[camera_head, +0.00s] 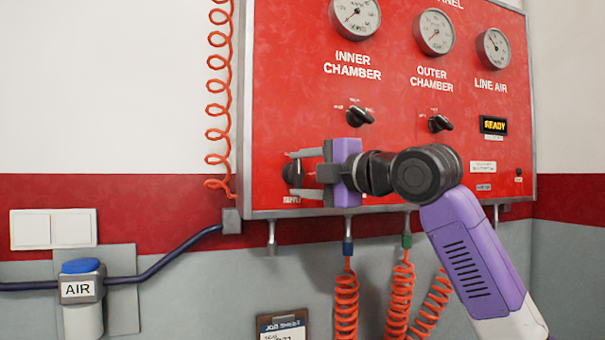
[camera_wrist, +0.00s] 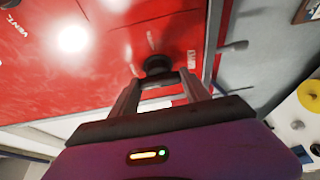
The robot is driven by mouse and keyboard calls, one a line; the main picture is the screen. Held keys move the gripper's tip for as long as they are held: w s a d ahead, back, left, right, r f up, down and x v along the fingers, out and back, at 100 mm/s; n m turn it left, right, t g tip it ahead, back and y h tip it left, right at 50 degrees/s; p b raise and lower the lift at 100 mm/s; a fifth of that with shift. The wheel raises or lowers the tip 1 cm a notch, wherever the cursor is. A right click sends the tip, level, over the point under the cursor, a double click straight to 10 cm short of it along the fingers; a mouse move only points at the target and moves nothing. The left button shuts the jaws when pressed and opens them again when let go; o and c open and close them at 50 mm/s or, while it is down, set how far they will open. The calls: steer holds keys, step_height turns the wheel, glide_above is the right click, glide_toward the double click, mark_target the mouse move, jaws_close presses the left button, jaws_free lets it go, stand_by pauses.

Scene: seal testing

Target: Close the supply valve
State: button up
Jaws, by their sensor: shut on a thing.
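The supply valve is a black knob (camera_head: 291,174) low on the left of the red panel, above a label that reads partly as "SUPPLY". My gripper (camera_head: 303,173) reaches it from the right, with its two fingers above and below the knob. In the wrist view the knob (camera_wrist: 157,66) sits between the fingertips (camera_wrist: 158,80) of my gripper, which is shut on it. The fingers hide part of the knob, and its exact pointer direction cannot be told.
The inner chamber knob (camera_head: 354,116) and outer chamber knob (camera_head: 440,123) are above and right. Gauges (camera_head: 355,14) line the top. A display (camera_head: 493,125) reads READY. Orange coiled hoses (camera_head: 346,305) hang below the panel; another (camera_head: 220,100) hangs left. A blue-topped AIR unit (camera_head: 82,285) is lower left.

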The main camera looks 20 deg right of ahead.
steer(key=shift+a+f, duration=0.1)
steer(key=shift+f, duration=0.05)
steer(key=o, duration=1.4)
steer(key=b+v, duration=0.2)
steer(key=v, duration=0.6)
steer(key=shift+b, duration=0.3)
steer(key=shift+w, duration=0.1)
